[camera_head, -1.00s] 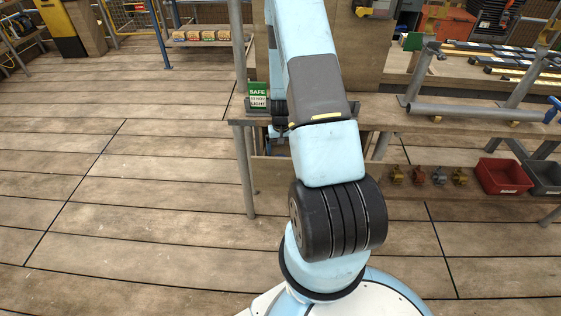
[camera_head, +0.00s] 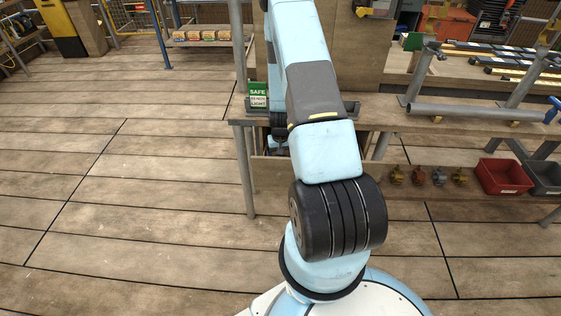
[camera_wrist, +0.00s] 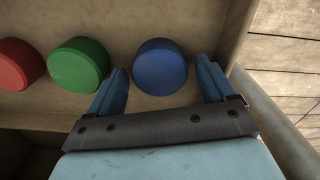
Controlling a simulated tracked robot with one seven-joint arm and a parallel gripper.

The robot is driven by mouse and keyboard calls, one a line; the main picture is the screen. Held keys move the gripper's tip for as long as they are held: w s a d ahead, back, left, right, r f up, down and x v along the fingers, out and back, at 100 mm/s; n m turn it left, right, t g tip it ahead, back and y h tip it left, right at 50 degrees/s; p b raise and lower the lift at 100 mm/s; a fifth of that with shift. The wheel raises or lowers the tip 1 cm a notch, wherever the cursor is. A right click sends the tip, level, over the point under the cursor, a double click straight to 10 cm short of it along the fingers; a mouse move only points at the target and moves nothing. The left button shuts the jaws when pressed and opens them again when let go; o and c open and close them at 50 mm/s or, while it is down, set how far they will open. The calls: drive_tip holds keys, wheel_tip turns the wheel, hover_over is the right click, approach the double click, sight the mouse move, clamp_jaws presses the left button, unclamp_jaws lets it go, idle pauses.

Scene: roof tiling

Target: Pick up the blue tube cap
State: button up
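The blue tube cap (camera_wrist: 160,67) is a round, dark blue piece on a wooden shelf in the wrist view. My gripper (camera_wrist: 162,80) is open, with one blue finger on each side of the cap. Neither finger clearly touches it; the gap on the right looks wider than on the left. The cap is not visible in the head view, where my arm and the bench hide that spot.
A green cap (camera_wrist: 78,65) sits just left of my left finger, and a red cap (camera_wrist: 18,65) is further left. A wooden side edge (camera_wrist: 232,30) runs along the right. A red bin (camera_head: 505,176) stands on the lower shelf.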

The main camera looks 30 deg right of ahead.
drive_tip(key=c, duration=0.9)
wheel_tip(320, 180, up, 18)
drive_tip(key=shift+r, duration=0.1)
idle(0.4)
